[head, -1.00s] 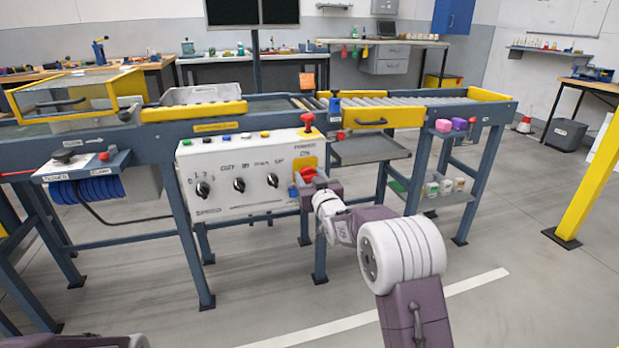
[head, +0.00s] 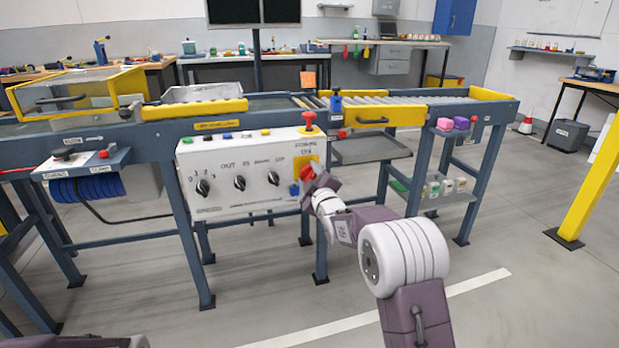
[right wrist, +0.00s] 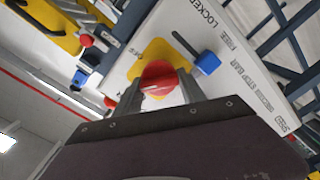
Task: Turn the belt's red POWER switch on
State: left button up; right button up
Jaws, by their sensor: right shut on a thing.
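The white control panel (head: 240,182) hangs on the front of the blue conveyor frame, with several black knobs along it. The red POWER switch (head: 306,173) is at its right end on a yellow plate (right wrist: 146,62). My right gripper (head: 312,180) reaches it from the front right. In the right wrist view the round red switch (right wrist: 159,80) sits between the two fingers, and the gripper is shut on it. The switch's base is hidden by the fingers. Only a piece of my left arm shows at the bottom left; its gripper is out of view.
A small blue lever (right wrist: 207,63) sticks out of the panel beside the red switch. A red mushroom button (head: 308,119) stands on the panel's top right corner. A yellow post (head: 592,190) stands at far right. The floor in front of the belt is clear.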

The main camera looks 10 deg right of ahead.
jog(key=n, duration=0.3)
jog(key=shift+f+n+b, duration=0.2)
jog(key=shift+n+b, duration=0.1)
jog(key=shift+b, duration=0.05)
jog(key=shift+a+n+b, duration=0.1)
jog(key=shift+n+b, duration=0.3)
jog(key=shift+n, duration=1.3)
jog(key=shift+f, duration=0.1)
jog(key=o, duration=1.4)
jog(key=shift+c, duration=0.2)
jog(key=shift+s, duration=0.1)
